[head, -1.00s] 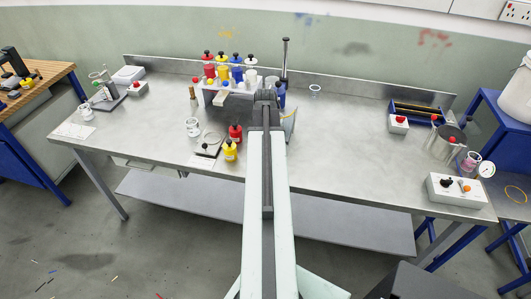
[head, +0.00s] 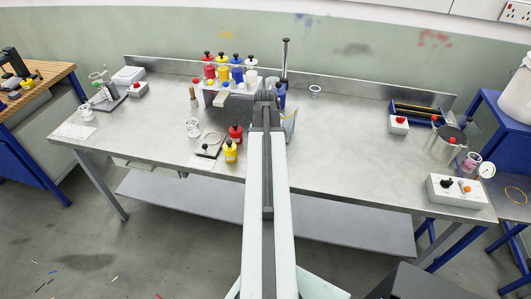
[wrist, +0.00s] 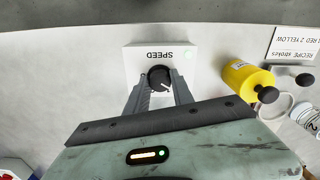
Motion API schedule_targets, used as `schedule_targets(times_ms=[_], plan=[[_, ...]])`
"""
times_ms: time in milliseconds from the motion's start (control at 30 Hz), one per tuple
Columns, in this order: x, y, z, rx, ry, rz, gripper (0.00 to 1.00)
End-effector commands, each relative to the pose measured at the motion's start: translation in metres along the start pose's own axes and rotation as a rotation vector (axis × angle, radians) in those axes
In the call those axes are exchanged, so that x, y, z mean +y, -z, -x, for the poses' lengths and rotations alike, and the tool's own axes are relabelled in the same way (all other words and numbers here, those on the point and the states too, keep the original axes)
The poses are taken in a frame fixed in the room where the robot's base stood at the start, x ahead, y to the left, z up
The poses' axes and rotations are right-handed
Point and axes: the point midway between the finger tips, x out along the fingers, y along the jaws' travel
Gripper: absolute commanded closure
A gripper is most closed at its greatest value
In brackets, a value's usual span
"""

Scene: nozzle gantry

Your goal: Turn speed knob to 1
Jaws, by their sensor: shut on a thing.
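The speed knob (wrist: 158,77) is a black round knob on a white box (wrist: 133,57) marked SPEED, whose lettering appears upside down in the wrist view. The knob's white pointer line slants toward the lower right of that view. Its scale numbers cannot be read. My gripper (wrist: 159,84) has one finger on each side of the knob and is shut on it. A small green light glows on the box near its label. In the head view the box and knob are hidden behind my arm, and my fingertips cannot be made out.
A yellow bottle (wrist: 243,77) with a black cap lies close to the right of the box in the wrist view. In the head view, a rack of coloured bottles (head: 215,98) stands at the back of the metal bench (head: 350,140).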

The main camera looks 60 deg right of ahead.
Motion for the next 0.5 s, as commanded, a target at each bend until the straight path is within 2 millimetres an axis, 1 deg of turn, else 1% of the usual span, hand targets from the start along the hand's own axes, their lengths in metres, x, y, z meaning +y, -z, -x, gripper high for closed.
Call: schedule_targets(times_ms=[200, 500], plan=[[-0.0001, -0.0003, -0.0002, 0.0, 0.0, -0.186, 1.0], [-0.0001, -0.0004, -0.0002, -0.001, 0.0, -0.377, 1.0]])
